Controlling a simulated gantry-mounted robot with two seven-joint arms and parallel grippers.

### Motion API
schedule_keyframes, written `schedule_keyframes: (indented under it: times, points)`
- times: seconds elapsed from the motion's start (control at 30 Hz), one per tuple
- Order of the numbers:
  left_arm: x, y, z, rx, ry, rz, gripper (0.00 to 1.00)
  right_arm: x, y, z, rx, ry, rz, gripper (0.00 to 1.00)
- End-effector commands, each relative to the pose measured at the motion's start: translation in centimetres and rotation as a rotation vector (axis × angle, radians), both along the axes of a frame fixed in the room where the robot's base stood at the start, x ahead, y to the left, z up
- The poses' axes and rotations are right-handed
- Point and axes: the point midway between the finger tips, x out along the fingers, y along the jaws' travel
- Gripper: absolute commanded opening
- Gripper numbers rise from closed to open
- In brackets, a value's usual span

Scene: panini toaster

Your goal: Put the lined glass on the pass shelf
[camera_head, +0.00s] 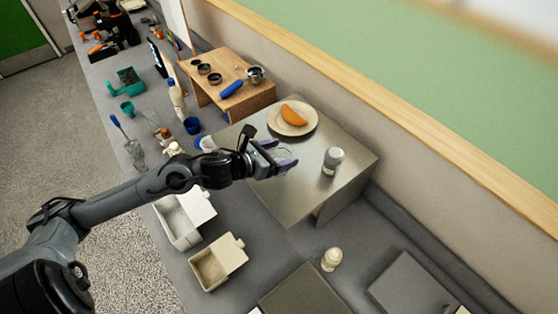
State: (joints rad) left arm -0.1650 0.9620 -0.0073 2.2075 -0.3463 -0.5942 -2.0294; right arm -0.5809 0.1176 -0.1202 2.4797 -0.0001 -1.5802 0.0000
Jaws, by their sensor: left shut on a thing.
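My left gripper (281,158) reaches in over the left part of the steel shelf (306,201), which I take as the pass shelf. Its purple-grey fingers are shut on a clear glass (284,154), of which only a faint outline shows between them. I take it to be the lined glass; its lines are too small to make out. I cannot tell whether the glass touches the shelf top. My right gripper is not in view.
On the steel shelf are a plate (310,126) with an orange pastry (294,115) and a grey-capped shaker (333,160). A wooden stand (259,98) with cups is behind left. White bins (208,270) and a bottle (331,259) stand in front. The shelf's front part is clear.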

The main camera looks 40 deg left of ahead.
Motion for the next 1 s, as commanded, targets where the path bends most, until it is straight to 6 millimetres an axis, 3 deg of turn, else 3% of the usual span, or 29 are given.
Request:
schedule_keyframes:
  times: [0.13,0.43,0.97,1.0]
  points:
    - [0.0,0.1,-0.5,-0.002,-0.001,0.0,0.23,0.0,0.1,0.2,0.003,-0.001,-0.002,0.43]
    - [0.0,0.1,-3.7,-0.003,0.0,0.001,0.23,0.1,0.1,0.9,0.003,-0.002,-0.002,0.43]
    - [0.0,0.1,-4.5,0.001,-0.002,0.0,0.23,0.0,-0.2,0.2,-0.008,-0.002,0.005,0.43]
    - [0.0,0.1,-4.4,0.001,-0.001,0.0,0.85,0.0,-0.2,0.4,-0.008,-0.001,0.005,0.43]
